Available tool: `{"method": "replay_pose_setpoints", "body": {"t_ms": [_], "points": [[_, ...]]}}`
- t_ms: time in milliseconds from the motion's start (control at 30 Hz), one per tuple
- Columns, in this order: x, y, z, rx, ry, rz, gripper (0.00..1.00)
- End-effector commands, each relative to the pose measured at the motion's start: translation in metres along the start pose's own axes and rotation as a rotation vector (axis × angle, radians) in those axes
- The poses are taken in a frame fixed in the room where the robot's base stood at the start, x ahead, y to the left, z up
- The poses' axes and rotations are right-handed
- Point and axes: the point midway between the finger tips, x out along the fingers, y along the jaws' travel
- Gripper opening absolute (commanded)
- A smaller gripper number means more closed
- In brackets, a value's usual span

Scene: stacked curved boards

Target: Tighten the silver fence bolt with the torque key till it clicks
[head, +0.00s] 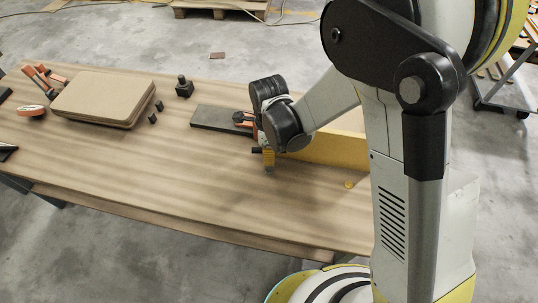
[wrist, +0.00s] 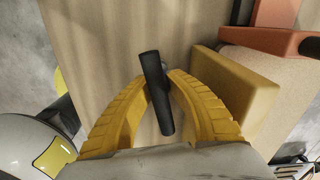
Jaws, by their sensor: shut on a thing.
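My gripper (head: 268,160) is low over the table, beside the yellow fence (head: 335,149). In the wrist view its yellow fingers (wrist: 158,82) are shut on a black bar-shaped handle, which I take to be the torque key (wrist: 152,75). The handle lies across the fingertips, slightly tilted. A small grey-blue bit shows just behind it; I cannot tell whether this is the silver bolt or part of the key. The bolt is not clearly visible in either view. The fence (wrist: 238,92) stands just right of the fingers in the wrist view.
The wooden table (head: 150,195) has clear room at its front and left. Stacked curved boards (head: 103,97), orange-handled clamps (head: 36,77) and a small black fixture (head: 184,87) stand at the left. A dark flat bar (head: 213,118) lies left of my gripper. An orange clamp (wrist: 268,40) is close by.

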Motion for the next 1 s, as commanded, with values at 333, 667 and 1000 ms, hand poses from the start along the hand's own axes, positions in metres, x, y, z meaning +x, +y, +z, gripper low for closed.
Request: {"method": "replay_pose_setpoints", "body": {"t_ms": [333,667,1000], "points": [[-0.0016,0.0,0.0,0.0,0.0,0.0,0.0],[-0.0066,0.0,0.0,0.0,0.0,0.0,0.0],[-0.0076,0.0001,-0.0001,0.0,0.0,0.0,0.0]]}}
